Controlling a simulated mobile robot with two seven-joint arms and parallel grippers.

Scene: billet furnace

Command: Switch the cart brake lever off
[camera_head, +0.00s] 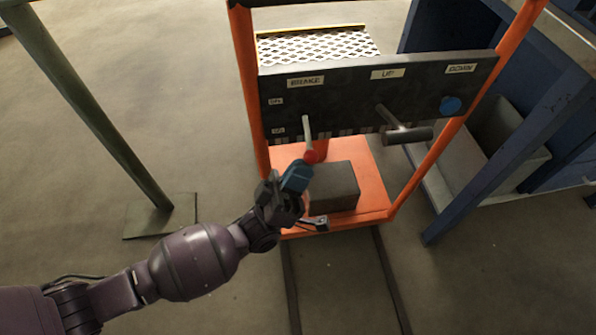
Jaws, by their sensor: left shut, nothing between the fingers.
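The brake lever (307,134) is a thin light handle with a red knob (310,156) at its lower end. It hangs from the dark panel (350,103) under the BRAKE label (305,81) and points down. Two small labels sit to its left on the panel, too small to read surely. My left gripper (299,175) is shut and empty, its blue fingertips just below and left of the red knob. I cannot tell whether they touch it. My right gripper is not in view.
The orange cart frame (247,75) surrounds the panel. A second lever with a dark grip (408,135) and a blue button (451,105) are to the right. A dark block (333,187) lies on the cart's deck. A green post (95,115) stands left; blue framework (500,165) stands right.

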